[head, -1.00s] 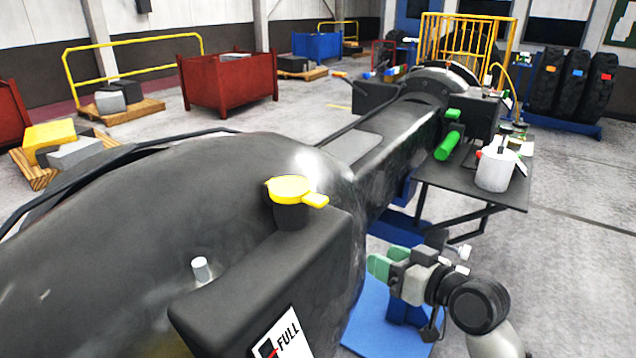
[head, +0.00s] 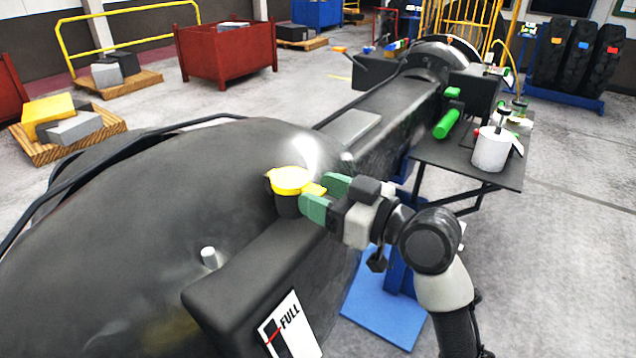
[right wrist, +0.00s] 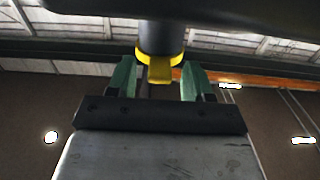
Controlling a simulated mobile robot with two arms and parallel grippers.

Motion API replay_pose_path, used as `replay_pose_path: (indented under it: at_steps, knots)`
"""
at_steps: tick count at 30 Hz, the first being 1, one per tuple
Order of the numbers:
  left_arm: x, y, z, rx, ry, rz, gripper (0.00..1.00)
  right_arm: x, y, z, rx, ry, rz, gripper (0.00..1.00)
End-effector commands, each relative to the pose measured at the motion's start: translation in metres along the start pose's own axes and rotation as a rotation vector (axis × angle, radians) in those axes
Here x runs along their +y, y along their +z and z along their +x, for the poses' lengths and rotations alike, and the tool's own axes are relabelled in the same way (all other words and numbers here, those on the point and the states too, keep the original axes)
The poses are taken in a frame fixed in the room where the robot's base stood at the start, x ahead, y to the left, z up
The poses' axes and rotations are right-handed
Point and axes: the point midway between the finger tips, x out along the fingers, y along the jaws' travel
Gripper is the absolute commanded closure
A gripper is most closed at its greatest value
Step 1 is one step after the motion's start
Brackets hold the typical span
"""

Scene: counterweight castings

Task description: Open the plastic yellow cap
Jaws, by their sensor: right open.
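The yellow cap (head: 290,180) sits closed on a short black neck (head: 288,204) on top of the big black casting (head: 130,230). Its yellow tab (head: 315,190) points right, toward my right gripper (head: 325,197). The right gripper has green fingers and is open, with the tab at the opening between them. In the right wrist view the cap (right wrist: 172,58) and its tab (right wrist: 160,74) show between the two green fingers (right wrist: 159,82), with a gap on both sides. My left gripper is not in view.
A dark side table (head: 450,170) holds a white container (head: 490,150). A red bin (head: 228,60) and pallets stand behind on open floor.

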Motion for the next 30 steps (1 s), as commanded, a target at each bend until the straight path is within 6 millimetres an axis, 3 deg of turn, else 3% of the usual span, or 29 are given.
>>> replay_pose_path:
  at_steps: [12,22,30]
  knots:
    - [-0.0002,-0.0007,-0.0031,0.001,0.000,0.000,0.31,0.0000,0.0005,0.0105,0.000,0.000,0.000,0.49]
    - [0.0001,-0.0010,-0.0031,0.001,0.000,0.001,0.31,0.0000,0.0004,0.0102,0.000,0.001,0.000,0.98]
    - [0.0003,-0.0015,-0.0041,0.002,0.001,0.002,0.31,0.0014,-0.0006,0.0110,-0.005,0.001,0.000,1.00]
